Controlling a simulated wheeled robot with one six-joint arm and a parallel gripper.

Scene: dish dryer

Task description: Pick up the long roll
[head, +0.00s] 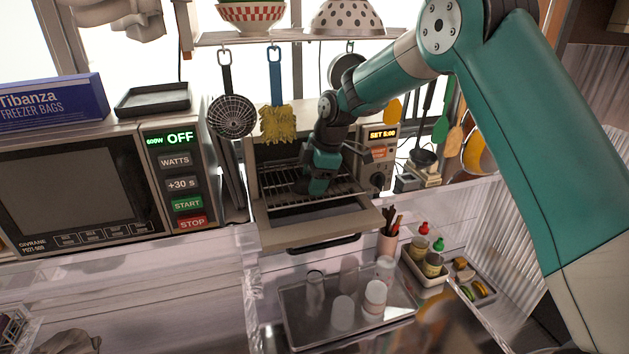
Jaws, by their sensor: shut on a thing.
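My gripper (318,184) reaches down into the open oven (292,242), just above its wire rack (345,187). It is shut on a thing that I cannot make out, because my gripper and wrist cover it. I cannot pick out the long roll anywhere in this view. The oven door is folded down in front, and the visible part of the rack looks bare.
A microwave (70,195) stands left of the oven. Below, a tray (300,335) holds several glasses. A smaller tray (412,268) holds bottles.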

